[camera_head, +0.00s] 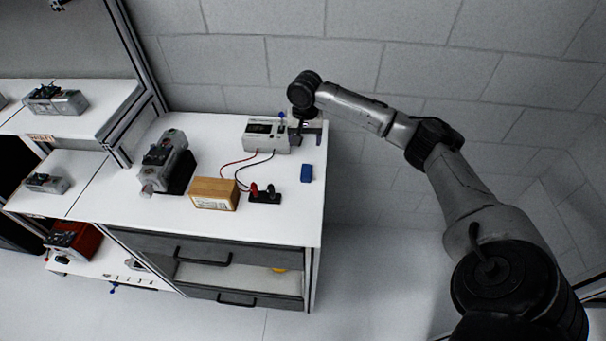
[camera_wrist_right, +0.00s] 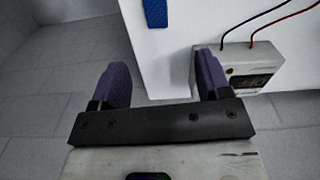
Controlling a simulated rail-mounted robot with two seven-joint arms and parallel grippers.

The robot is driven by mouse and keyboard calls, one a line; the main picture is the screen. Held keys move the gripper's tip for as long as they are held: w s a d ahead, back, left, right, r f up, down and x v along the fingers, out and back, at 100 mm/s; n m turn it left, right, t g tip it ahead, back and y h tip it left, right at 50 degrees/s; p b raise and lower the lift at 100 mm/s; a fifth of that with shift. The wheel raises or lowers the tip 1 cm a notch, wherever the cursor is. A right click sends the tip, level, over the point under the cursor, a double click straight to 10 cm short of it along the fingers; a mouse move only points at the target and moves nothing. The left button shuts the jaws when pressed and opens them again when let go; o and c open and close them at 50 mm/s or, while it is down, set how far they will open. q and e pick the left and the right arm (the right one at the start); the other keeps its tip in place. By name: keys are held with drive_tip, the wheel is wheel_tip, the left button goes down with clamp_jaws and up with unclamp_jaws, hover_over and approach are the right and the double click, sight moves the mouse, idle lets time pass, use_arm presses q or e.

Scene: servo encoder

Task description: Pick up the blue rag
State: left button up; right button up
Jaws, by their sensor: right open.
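The blue rag (camera_head: 306,173) is a small blue block-like piece lying flat on the white worktop near its right edge. In the right wrist view it shows at the top (camera_wrist_right: 155,13), partly cut off by the frame. My right gripper (camera_head: 307,128) is at the back right corner of the worktop, behind the rag and apart from it. In the wrist view its two purple-padded fingers (camera_wrist_right: 161,72) are spread with nothing between them. My left gripper is not in view.
A white meter box (camera_head: 266,135) stands close left of my right gripper, its red and black leads running to a terminal block (camera_head: 264,194). A cardboard box (camera_head: 214,194) and a grey motor unit (camera_head: 165,160) stand farther left. The worktop around the rag is clear.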

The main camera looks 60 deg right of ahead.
drive_tip(key=b, duration=0.1)
hover_over(307, 170)
drive_tip(key=shift+m, duration=0.4)
drive_tip(key=f, duration=0.8)
drive_tip(key=shift+w+a+f, duration=0.1)
drive_tip(key=shift+w+f, duration=0.1)
drive_tip(key=shift+f, duration=0.05)
drive_tip(key=shift+s+f+b, duration=0.15)
drive_tip(key=shift+f+b, duration=0.45)
drive_tip(key=shift+f, duration=2.1)
drive_tip(key=shift+c, duration=0.5)
drive_tip(key=c, duration=1)
